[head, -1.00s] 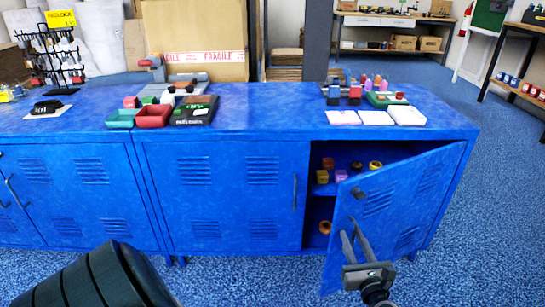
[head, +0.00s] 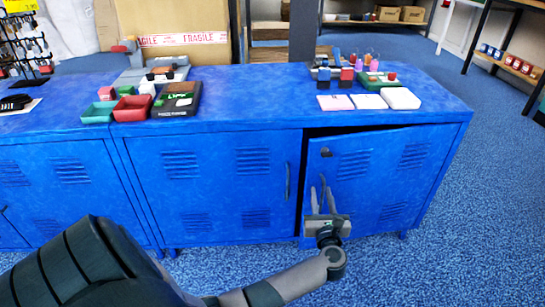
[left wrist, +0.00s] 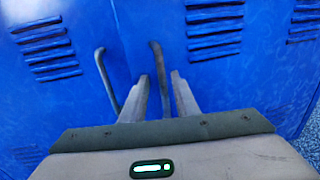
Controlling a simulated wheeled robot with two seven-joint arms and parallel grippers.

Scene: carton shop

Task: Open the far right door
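The far right door (head: 385,175) of the blue cabinet is nearly closed. A narrow dark gap shows along its top and left edges. Its handle (left wrist: 157,62) shows in the left wrist view as an upright bar. My left gripper (head: 322,188) is at the left edge of this door, in front of the handle. In the left wrist view the left gripper's fingers (left wrist: 160,82) stand apart, with the bar between them and some space around it. Whether a finger touches the bar cannot be told. My right gripper is out of view.
The neighbouring closed door (head: 215,185) has its handle (head: 288,182) just left of my gripper. On the cabinet top (head: 260,105) are red and green bins (head: 132,108), pale boxes (head: 368,101) and small items. Blue floor (head: 460,210) is free at the right.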

